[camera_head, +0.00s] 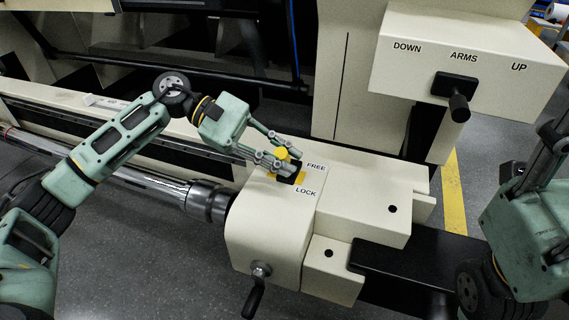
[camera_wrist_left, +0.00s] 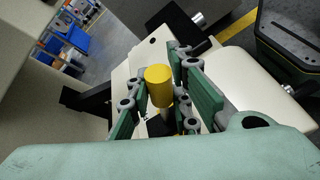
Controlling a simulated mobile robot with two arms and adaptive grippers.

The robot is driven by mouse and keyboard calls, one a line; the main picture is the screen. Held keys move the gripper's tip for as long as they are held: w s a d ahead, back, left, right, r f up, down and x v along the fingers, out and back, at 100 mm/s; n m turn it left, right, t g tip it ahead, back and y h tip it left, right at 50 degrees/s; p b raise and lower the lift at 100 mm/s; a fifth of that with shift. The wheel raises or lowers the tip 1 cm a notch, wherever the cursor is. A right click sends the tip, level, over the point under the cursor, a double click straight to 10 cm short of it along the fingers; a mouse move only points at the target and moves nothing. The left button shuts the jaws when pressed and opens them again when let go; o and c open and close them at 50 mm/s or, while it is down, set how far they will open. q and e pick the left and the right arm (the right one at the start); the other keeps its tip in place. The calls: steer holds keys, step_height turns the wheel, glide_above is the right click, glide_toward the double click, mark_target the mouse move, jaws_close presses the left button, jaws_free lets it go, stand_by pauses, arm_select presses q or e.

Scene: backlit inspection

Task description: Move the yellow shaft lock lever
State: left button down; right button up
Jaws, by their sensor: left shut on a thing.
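The yellow shaft lock lever (camera_head: 282,153) has a round yellow knob and stands up from a dark slot on top of the cream housing (camera_head: 350,190). The labels FREE (camera_head: 316,167) and LOCK (camera_head: 305,191) are beside the slot. My left gripper (camera_head: 291,163) is shut on the lever, with a finger on either side. In the left wrist view, the yellow knob (camera_wrist_left: 159,86) shows between the fingers. The fingers partly hide the slot, so I cannot tell the lever's exact setting.
A cream box (camera_head: 465,55) with a black ARMS lever (camera_head: 456,95), marked DOWN and UP, overhangs at the upper right. A crank handle (camera_head: 256,290) sticks out of the housing's front. A steel shaft (camera_head: 150,183) enters from the left. My right arm is at the right edge.

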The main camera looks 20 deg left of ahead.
stand_by(0.4)
arm_select(q)
steer(key=c, duration=1.6)
jaws_free()
steer(key=v, duration=1.2)
steer(key=shift+s+a, duration=0.1)
